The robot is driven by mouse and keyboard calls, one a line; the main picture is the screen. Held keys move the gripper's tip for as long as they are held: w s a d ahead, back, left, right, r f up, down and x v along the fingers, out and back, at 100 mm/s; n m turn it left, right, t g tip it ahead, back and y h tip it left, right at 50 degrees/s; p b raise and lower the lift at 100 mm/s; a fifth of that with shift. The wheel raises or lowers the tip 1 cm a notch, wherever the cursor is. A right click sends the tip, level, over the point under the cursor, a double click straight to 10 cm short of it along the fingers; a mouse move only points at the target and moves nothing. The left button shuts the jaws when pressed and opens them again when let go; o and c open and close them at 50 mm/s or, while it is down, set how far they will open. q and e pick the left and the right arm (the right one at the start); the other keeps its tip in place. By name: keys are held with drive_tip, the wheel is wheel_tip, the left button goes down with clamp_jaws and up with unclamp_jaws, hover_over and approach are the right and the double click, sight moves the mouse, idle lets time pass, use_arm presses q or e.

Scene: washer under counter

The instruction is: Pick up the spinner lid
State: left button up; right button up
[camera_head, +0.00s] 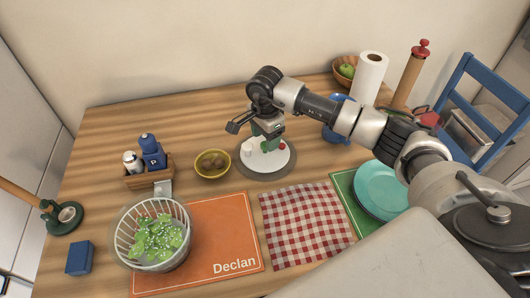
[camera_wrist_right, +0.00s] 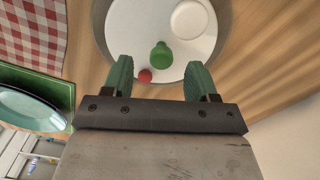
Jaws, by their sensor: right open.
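The spinner lid (camera_head: 284,159) looks like a flat white disc with a grey rim, lying on the wooden table behind the checkered cloth. In the right wrist view the lid (camera_wrist_right: 128,28) has a green knob (camera_wrist_right: 161,55), a raised white round part (camera_wrist_right: 189,19) and a small red ball (camera_wrist_right: 145,76). My right gripper (camera_head: 267,143) is over the lid and partly hides it. In the wrist view its green fingertips (camera_wrist_right: 158,68) are spread apart with the knob between and just beyond them, and nothing held. My left gripper is not in view.
The spinner bowl (camera_head: 122,238) with leaves stands on an orange placemat (camera_head: 228,228). A yellow bowl (camera_head: 212,175), a wooden caddy (camera_head: 150,181) and a blue box (camera_head: 79,258) are at left. A teal plate (camera_head: 377,190) lies right of the checkered cloth (camera_head: 304,224). Paper towels (camera_head: 369,78) stand behind.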

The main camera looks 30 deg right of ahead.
sight(263, 165)
wheel_tip(263, 165, down, 3)
drive_tip(key=shift+w+f, duration=0.1)
drive_tip(key=shift+c, duration=0.3)
drive_tip(key=c, duration=0.9)
clamp_jaws()
